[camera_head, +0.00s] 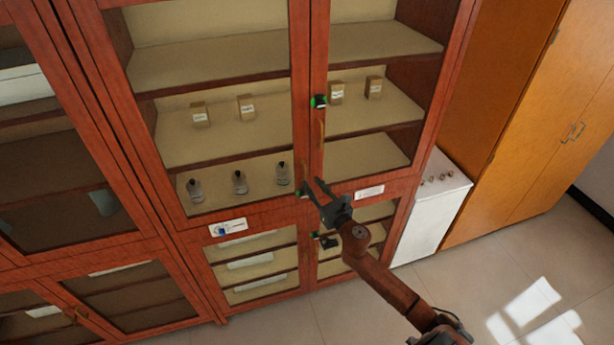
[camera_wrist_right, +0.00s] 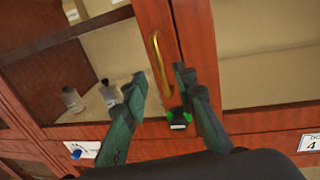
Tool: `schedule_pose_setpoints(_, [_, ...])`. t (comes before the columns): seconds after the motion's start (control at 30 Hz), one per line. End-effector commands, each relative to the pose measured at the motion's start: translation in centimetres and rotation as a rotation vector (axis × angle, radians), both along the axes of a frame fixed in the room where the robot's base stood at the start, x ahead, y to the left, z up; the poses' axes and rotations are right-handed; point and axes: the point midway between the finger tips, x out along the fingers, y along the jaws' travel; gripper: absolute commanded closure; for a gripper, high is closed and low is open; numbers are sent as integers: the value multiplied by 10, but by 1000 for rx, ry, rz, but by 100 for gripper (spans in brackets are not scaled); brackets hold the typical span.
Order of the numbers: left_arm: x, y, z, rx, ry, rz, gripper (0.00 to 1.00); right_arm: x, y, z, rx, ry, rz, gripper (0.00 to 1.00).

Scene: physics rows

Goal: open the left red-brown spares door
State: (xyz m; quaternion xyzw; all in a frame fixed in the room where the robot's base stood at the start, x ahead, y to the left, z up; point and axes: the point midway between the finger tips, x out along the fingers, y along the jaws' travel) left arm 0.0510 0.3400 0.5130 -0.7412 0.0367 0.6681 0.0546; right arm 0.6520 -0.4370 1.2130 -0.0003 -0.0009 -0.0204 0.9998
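The red-brown cabinet's upper left glass door (camera_head: 215,215) looks shut, flush with the upper right door (camera_head: 430,90). Its label is too small to read. In the right wrist view a brass bar handle (camera_wrist_right: 155,62) stands upright on the left door's stile, beside the seam. My right gripper (camera_head: 314,188) is open at the bottom of the seam. In the wrist view its fingertips (camera_wrist_right: 160,76) lie either side of the handle's lower part. I cannot tell whether they touch it. My left gripper is out of view.
A green and black latch (camera_wrist_right: 179,121) sits low on the seam, between my fingers in the picture. Bottles (camera_head: 239,183) and small boxes (camera_head: 246,108) stand on shelves behind the glass. A white cabinet (camera_head: 432,205) and orange cupboard (camera_head: 545,130) stand right. The floor (camera_head: 450,280) in front is clear.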

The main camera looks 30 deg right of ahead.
Motion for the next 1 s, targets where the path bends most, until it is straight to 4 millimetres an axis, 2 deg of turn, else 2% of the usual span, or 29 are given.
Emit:
schedule_pose_setpoints(0.1, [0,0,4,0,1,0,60,21,0,2,4,-1,0,74])
schedule_pose_setpoints(0.3, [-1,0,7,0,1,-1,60,44,-2,0,4,1,0,74])
schedule_pose_setpoints(0.67, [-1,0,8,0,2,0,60,51,-2,-1,3,2,0,74])
schedule_pose_setpoints(1.0, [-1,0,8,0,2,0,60,50,-2,-1,4,2,0,96])
